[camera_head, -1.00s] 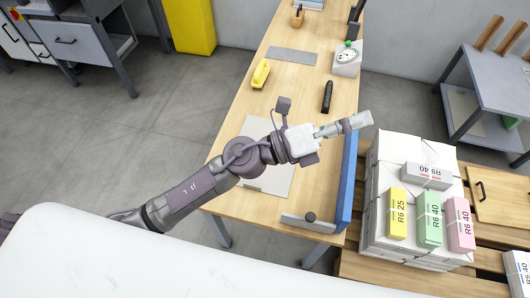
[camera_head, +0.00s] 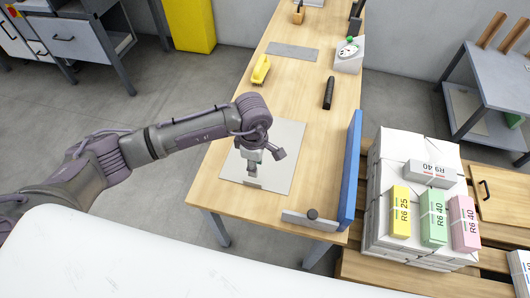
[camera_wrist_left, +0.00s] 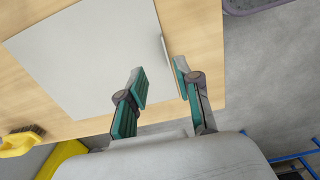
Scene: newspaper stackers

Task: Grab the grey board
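The grey board (camera_head: 287,155) lies flat on the wooden table (camera_head: 300,92), near its front left edge. It is a light grey rectangle and fills the upper left of the left wrist view (camera_wrist_left: 85,55). A small strip (camera_wrist_left: 165,50) runs along the board's edge near my fingertips. My left gripper (camera_head: 251,170) points down over the board's left part and hides some of it. In the left wrist view my left gripper (camera_wrist_left: 160,78) is open and empty, its fingers on either side of the board's edge line. I cannot tell if they touch it. My right gripper is out of view.
A darker grey plate (camera_head: 291,51), a yellow brush (camera_head: 261,69) and a black tool (camera_head: 328,93) lie further back on the table. A blue upright panel (camera_head: 350,175) lines the right edge. Stacked white paper (camera_head: 385,200) stands to the right.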

